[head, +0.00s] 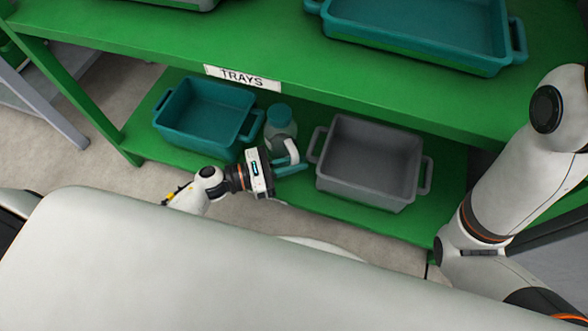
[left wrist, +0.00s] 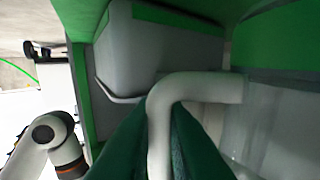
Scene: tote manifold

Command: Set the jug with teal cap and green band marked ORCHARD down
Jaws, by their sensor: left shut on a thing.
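The jug (head: 280,130) has a teal cap and a pale, see-through body. It is upright in the lower shelf bay, between a teal tray and a grey tray; I cannot tell whether its base touches the shelf. My left gripper (head: 291,167) is shut on the jug's white handle. In the left wrist view the handle (left wrist: 203,86) passes between the green fingers (left wrist: 170,140), with the clear jug body (left wrist: 270,125) to the right. The green band and ORCHARD marking are hidden or not readable. My right gripper is out of view.
The teal tray (head: 204,131) is left of the jug and the grey tray (head: 374,188) is close on its right, leaving a narrow gap. The upper shelf board (head: 150,45), with a TRAYS label (head: 242,78), overhangs the lower green shelf (head: 290,196).

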